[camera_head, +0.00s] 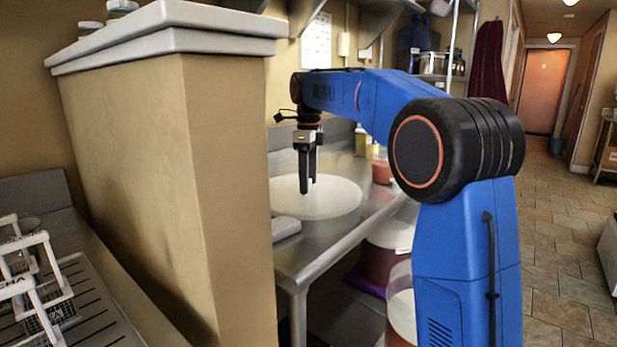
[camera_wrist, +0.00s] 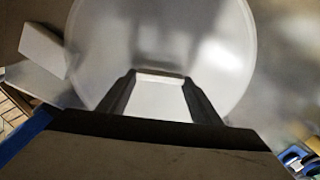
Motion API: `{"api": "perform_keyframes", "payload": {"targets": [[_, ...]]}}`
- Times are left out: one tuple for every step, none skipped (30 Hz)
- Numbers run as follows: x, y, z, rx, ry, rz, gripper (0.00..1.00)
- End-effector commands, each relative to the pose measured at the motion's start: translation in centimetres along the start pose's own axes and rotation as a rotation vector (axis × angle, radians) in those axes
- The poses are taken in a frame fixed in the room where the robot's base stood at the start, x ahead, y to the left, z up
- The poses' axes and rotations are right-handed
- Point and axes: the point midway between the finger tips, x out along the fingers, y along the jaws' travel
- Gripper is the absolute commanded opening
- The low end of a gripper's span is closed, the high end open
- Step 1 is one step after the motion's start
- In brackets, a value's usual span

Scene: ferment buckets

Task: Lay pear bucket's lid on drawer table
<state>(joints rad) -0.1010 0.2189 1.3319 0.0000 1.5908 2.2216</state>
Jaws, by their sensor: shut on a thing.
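A large round white lid (camera_head: 335,200) lies flat at the level of a steel table (camera_head: 340,240), below my gripper (camera_head: 308,186). I cannot tell whether the lid touches the table top or hangs just above it. In the wrist view the lid (camera_wrist: 215,40) fills the upper middle, and my gripper (camera_wrist: 160,78) reaches over it with a pale piece between the two fingers, which looks like the lid's grip. The fingers are shut on the lid, pointing straight down. No pear mark shows on any bucket in view.
A bucket with dark red contents and a pale top (camera_head: 388,250) stands under the table's right side, with another bucket (camera_head: 402,318) nearer. A small pale slab (camera_head: 286,227) lies at the table's left edge.

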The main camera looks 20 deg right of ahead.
Motion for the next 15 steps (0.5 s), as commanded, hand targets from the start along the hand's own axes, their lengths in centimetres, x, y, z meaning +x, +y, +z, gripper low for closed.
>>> {"api": "perform_keyframes", "payload": {"targets": [[0.1, 0.02, -0.02, 0.0, 0.0, 0.0, 0.28], [0.18, 0.03, -0.02, 0.0, 0.0, 0.0, 0.28], [0.17, 0.02, -0.01, 0.0, 0.0, 0.0, 0.68], [0.16, 0.02, -0.01, 0.0, 0.0, 0.0, 0.75], [0.16, 0.02, -0.01, 0.0, 0.0, 0.0, 0.77], [0.16, 0.01, -0.01, 0.0, 0.0, 0.0, 0.77], [0.16, 0.01, -0.01, 0.0, 0.0, 0.0, 0.77], [0.15, 0.01, -0.01, 0.0, 0.0, 0.0, 0.77], [0.15, 0.01, -0.01, 0.0, 0.0, 0.0, 0.77], [0.15, 0.01, -0.01, 0.0, 0.0, 0.0, 0.77], [0.15, 0.01, -0.01, 0.0, 0.0, 0.0, 0.77], [0.14, 0.01, -0.01, 0.0, 0.0, 0.0, 0.77], [0.11, 0.01, 0.0, 0.0, 0.0, 0.0, 0.77], [0.04, 0.0, 0.0, 0.0, 0.0, 0.0, 0.77], [-0.12, -0.01, 0.01, 0.0, -0.001, -0.001, 0.77]]}}
